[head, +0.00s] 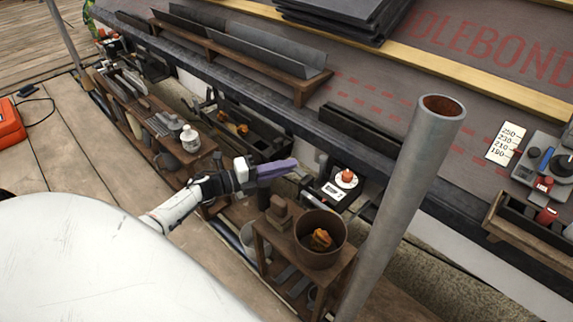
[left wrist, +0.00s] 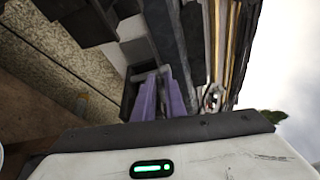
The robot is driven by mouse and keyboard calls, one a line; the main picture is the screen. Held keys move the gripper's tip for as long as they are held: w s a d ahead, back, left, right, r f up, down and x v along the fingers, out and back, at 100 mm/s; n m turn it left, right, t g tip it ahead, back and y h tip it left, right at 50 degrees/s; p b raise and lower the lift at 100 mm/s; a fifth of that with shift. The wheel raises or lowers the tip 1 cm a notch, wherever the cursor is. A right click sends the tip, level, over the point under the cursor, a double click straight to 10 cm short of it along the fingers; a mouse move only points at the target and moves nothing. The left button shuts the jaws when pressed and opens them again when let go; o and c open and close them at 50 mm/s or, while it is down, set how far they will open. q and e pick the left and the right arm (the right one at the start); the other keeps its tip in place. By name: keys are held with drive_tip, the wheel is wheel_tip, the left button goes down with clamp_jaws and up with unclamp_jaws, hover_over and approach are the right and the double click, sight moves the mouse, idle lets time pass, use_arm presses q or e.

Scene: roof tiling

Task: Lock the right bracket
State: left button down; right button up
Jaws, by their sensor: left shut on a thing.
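My left gripper (head: 290,167) reaches in from the left, with its purple fingers at the right end of a dark gutter trough (head: 262,138). In the left wrist view its two fingers (left wrist: 160,96) are shut on a small grey part beside a dark housing, which I take to be the right bracket (left wrist: 166,74). The fingers hide most of that part, and I cannot tell its lock position. A dark upright hook (head: 212,97) stands near the trough's left end. My right gripper is not in view.
A grey metal post (head: 418,170) rises right of the gripper. A brown bucket (head: 318,250) with orange leaves stands on a wooden stand below. A white device with an orange top (head: 347,177) sits just right of the fingertips. A tool shelf (head: 140,128) lies left.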

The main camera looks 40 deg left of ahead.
use_arm(q)
drive_tip(key=shift+f+n+t, duration=0.3)
drive_tip(key=shift+f+n, duration=0.2)
drive_tip(key=shift+n, duration=0.4)
drive_tip(key=c, duration=1.8)
unclamp_jaws()
drive_tip(key=p+v, duration=0.1)
drive_tip(key=v, duration=0.9)
drive_tip(key=shift+s+f+p, duration=0.15)
drive_tip(key=shift+f+p, duration=0.05)
drive_tip(key=shift+p, duration=0.2)
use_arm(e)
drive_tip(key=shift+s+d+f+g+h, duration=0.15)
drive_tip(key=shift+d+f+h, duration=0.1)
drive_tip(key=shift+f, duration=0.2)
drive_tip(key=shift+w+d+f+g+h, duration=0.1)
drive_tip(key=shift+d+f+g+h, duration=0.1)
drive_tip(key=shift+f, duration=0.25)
use_arm(q)
drive_tip(key=shift+a, duration=0.1)
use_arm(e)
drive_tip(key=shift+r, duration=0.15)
